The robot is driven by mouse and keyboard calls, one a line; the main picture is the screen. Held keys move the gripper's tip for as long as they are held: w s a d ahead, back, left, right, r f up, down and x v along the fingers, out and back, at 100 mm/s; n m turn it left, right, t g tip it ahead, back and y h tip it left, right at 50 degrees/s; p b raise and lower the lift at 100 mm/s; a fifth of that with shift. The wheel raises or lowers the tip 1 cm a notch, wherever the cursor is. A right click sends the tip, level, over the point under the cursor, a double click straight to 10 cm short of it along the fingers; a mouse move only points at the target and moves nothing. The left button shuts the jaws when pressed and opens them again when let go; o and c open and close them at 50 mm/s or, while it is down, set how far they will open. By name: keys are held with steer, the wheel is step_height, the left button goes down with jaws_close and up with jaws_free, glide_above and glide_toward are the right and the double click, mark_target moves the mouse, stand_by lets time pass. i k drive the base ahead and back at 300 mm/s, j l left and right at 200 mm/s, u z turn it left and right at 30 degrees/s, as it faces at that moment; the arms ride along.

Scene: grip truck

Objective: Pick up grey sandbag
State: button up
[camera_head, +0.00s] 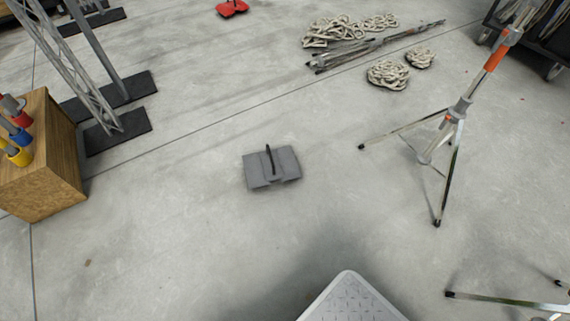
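The grey sandbag (286,167) lies flat on the concrete floor near the middle of the head view. It has two padded halves and a dark strap handle standing up at its centre. Nothing touches it. My gripper is not in view, so its state and its distance from the sandbag do not show.
A chrome tripod stand (439,155) spreads its legs right of the sandbag. A wooden crate (44,160) with coloured rolls stands left, beside truss frames (92,75). Coiled ropes (388,74) and a red sandbag (232,8) lie behind. Floor around the grey sandbag is clear.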

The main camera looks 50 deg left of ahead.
mark_target(261, 167)
steer(key=u, duration=1.85)
steer(key=z, duration=0.85)
steer(key=j+z, duration=0.15)
steer(key=z, duration=0.35)
steer(key=k+j+z, duration=0.1)
steer(key=z, duration=0.35)
steer(key=k+z, duration=0.15)
steer(key=z, duration=0.35)
steer(key=j+u, duration=0.3)
steer(key=j, duration=0.15)
steer(key=i+j+u, duration=0.2)
steer(key=j+u, duration=0.15)
steer(key=i+j+u, duration=0.15)
steer(key=j+u, duration=0.15)
steer(key=i+j+u, duration=0.2)
steer(key=j+u, duration=0.15)
steer(key=j, duration=0.1)
